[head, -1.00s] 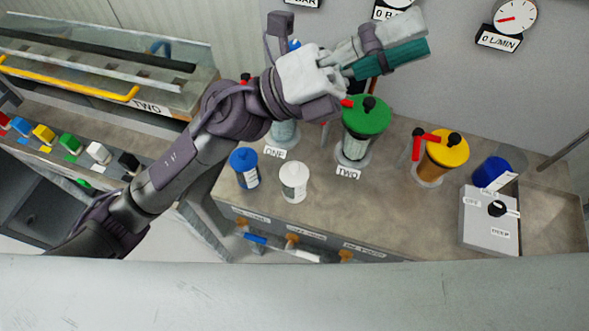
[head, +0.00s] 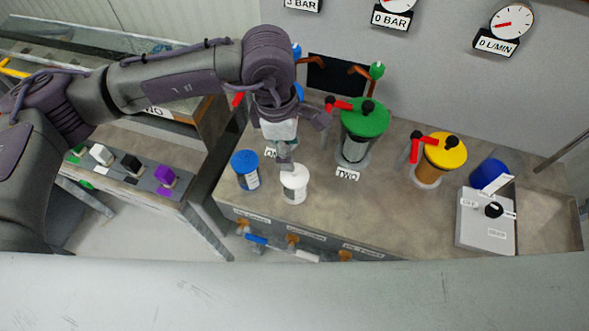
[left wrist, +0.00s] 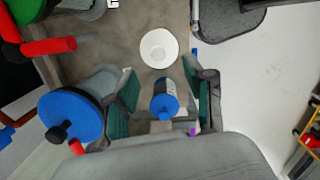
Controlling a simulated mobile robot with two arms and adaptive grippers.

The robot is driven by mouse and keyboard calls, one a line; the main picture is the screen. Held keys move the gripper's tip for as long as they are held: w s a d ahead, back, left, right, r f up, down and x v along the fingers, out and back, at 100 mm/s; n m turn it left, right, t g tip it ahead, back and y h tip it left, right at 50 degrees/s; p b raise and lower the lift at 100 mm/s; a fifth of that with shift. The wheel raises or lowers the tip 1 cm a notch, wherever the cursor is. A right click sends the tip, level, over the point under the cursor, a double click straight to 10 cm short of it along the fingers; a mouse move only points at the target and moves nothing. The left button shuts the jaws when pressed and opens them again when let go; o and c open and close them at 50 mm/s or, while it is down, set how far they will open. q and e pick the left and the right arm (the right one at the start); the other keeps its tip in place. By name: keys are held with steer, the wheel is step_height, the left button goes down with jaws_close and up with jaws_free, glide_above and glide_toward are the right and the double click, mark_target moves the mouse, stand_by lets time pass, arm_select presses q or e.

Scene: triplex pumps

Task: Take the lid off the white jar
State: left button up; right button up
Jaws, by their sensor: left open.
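The white jar (head: 295,187) stands upright near the front edge of the bench, to the right of a jar with a blue lid. Its round white top shows in the left wrist view (left wrist: 159,48); I cannot make out a seam between lid and body. My left gripper (head: 287,158) hangs just behind and above the white jar and partly overlaps its top in the head view. In the left wrist view the left gripper (left wrist: 160,76) has its green-padded fingers spread, with nothing held between them. My right gripper is not in view.
The blue-lidded jar (head: 245,170) stands close to the left of the white jar. Behind are a green-lidded pump (head: 364,120) and a yellow-lidded one (head: 445,150). A grey switch box (head: 485,225) is at the right. The bench between is clear.

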mark_target(294, 173)
arm_select(q)
steer(key=f, duration=0.3)
steer(key=shift+s+d, duration=0.1)
steer(key=shift+d, duration=0.1)
steer(key=f+p, duration=0.3)
steer(key=f, duration=0.1)
steer(key=shift+d, duration=0.3)
steer(key=shift+f, duration=0.6)
steer(key=c, duration=0.9)
